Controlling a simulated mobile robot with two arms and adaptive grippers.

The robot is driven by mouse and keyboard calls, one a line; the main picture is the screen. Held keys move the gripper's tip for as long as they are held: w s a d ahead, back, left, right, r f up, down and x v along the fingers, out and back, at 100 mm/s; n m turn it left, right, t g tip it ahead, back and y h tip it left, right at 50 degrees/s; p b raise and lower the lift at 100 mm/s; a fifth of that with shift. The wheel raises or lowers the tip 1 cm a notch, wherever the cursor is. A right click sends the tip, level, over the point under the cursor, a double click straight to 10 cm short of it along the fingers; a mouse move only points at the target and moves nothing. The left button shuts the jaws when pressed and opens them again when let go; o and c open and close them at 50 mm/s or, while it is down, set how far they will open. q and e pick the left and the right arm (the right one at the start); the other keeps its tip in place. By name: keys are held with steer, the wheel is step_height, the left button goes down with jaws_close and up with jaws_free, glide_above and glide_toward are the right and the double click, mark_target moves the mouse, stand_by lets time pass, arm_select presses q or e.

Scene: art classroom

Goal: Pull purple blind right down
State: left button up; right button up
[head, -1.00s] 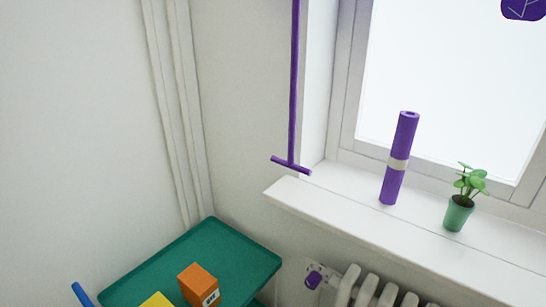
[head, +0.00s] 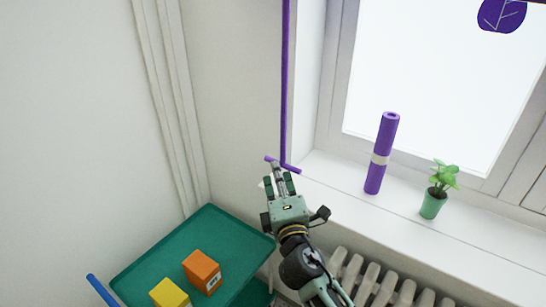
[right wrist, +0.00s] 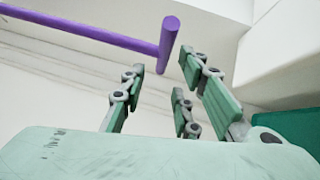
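A thin purple pull rod (head: 286,80) hangs down the wall left of the window and ends in a purple crossbar handle (head: 293,168). In the right wrist view the rod (right wrist: 80,27) comes in from the left and the crossbar (right wrist: 168,45) is just past my fingertips. My right gripper (head: 281,178) is just below the crossbar, pointing up at it. Its fingers (right wrist: 172,75) are apart and hold nothing; whether they touch the bar I cannot tell. The blind itself is not clearly seen; a purple leaf-marked shape (head: 502,14) shows at the top right. My left gripper is out of view.
A white windowsill (head: 345,200) carries a purple roll with a pale band (head: 382,155) and a small potted plant (head: 434,205). A white radiator (head: 372,280) is below. A green tray top (head: 240,240) at lower left holds an orange box (head: 200,270) and a yellow block (head: 168,294).

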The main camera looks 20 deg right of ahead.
mark_target(273, 160)
steer(key=w, duration=0.4)
steer(key=w+p, duration=0.1)
steer(key=w, duration=0.1)
steer(key=shift+w+d+r, duration=0.1)
steer(key=shift+d+r, duration=0.25)
steer(key=shift+c, duration=0.2)
jaws_close()
